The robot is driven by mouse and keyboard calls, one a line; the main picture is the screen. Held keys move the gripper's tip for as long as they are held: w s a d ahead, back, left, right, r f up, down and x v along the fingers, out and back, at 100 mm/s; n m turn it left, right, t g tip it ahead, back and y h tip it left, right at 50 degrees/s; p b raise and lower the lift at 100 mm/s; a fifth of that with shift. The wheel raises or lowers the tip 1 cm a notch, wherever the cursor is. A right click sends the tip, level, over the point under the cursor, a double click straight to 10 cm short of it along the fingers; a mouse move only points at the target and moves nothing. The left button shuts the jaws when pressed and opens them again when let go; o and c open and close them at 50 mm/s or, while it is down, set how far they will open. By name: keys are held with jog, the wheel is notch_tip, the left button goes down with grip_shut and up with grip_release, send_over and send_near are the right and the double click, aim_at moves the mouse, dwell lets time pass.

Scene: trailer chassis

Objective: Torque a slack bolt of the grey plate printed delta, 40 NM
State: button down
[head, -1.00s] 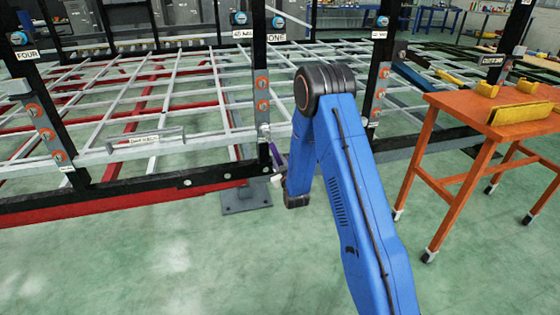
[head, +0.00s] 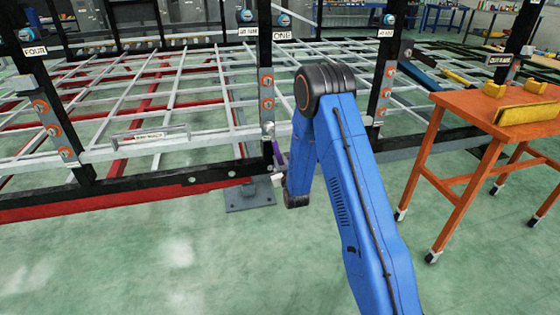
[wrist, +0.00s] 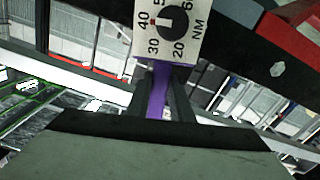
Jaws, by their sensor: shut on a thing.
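My gripper (wrist: 160,88) is shut on the purple handle of a torque tool (wrist: 158,75). The tool's white dial face (wrist: 172,28) shows 20 to 60 NM, with a red mark on the side of 30 and 40. In the head view, the purple tool (head: 277,152) stands beside the black post under the ONE sign; my blue arm hides most of the gripper. Grey plates with orange-ringed bolts are on the posts: one near ONE (head: 267,115), one near FOUR (head: 54,131), one further right (head: 383,92). I cannot read delta on any, or tell which bolt is slack.
An orange wheeled table (head: 470,105) with yellow items stands at the right. The trailer frame's black lower beam (head: 140,178) and white rails run across the left. A grey foot plate (head: 250,195) stands on the floor. The green floor in front is clear.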

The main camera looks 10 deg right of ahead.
jog(key=shift+a+f+m, duration=0.15)
jog(key=shift+a+m, duration=0.65)
jog(key=shift+a, duration=0.35)
jog(key=shift+a, duration=0.2)
jog(key=shift+a+m, duration=0.9)
jog(key=shift+a, duration=0.15)
jog(key=shift+a, duration=0.1)
jog(key=shift+a+m, duration=0.5)
jog(key=shift+d+n, duration=0.3)
jog(key=shift+d, duration=0.1)
dwell(0.4)
